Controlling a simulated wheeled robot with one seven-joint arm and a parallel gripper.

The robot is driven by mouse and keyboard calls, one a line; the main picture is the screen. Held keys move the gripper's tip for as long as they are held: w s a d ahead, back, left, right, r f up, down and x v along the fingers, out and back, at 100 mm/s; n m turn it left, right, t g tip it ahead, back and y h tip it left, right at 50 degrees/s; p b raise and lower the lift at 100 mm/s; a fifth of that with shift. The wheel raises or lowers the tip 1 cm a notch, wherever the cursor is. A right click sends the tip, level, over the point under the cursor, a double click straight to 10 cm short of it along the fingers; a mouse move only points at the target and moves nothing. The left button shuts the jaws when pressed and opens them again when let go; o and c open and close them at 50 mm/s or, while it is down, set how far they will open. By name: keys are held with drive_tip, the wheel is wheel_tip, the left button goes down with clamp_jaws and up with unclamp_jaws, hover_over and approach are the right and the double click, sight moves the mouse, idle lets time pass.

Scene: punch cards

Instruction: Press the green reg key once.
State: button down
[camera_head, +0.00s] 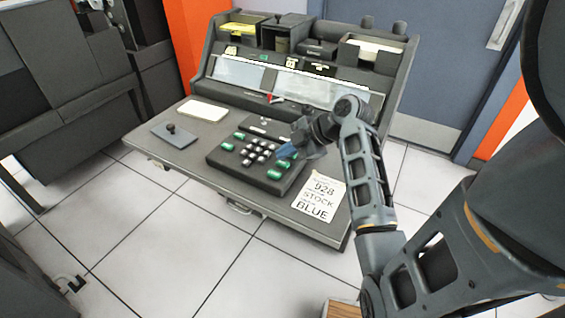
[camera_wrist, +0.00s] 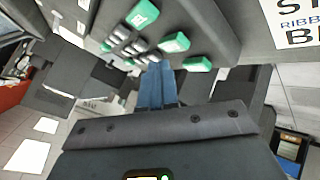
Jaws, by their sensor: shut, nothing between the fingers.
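A dark keypad (camera_head: 225,162) with white keys in the middle and green keys at its sides sits on the desk. At its right side are green keys (camera_head: 274,175), and at its left are others (camera_head: 227,147). In the wrist view, green keys show at the top (camera_wrist: 143,14), in the middle (camera_wrist: 174,43) and at the right (camera_wrist: 197,63). Their lettering is too small to tell which is the reg key. My gripper (camera_head: 284,153) has blue fingers, shut and empty, over the keypad's right part. In the wrist view its fingertips (camera_wrist: 156,68) lie near the middle green key; contact cannot be told.
A paper card (camera_head: 319,199) reading 928 STOCK BLUE lies right of the keypad. A grey pad with a black knob (camera_head: 174,135) and a pale card stack (camera_head: 203,111) lie left. Bins line the console's raised back. The desk front is clear.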

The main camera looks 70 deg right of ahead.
sight(286, 164)
drive_tip(key=shift+f, duration=0.1)
drive_tip(key=shift+f, duration=0.3)
drive_tip(key=shift+f+b, duration=0.4)
idle(0.7)
drive_tip(key=shift+r, duration=0.1)
drive_tip(key=shift+r+p, duration=0.75)
drive_tip(key=shift+p, duration=0.05)
wheel_tip(286, 164, up, 5)
drive_tip(key=p, duration=0.4)
idle(1.0)
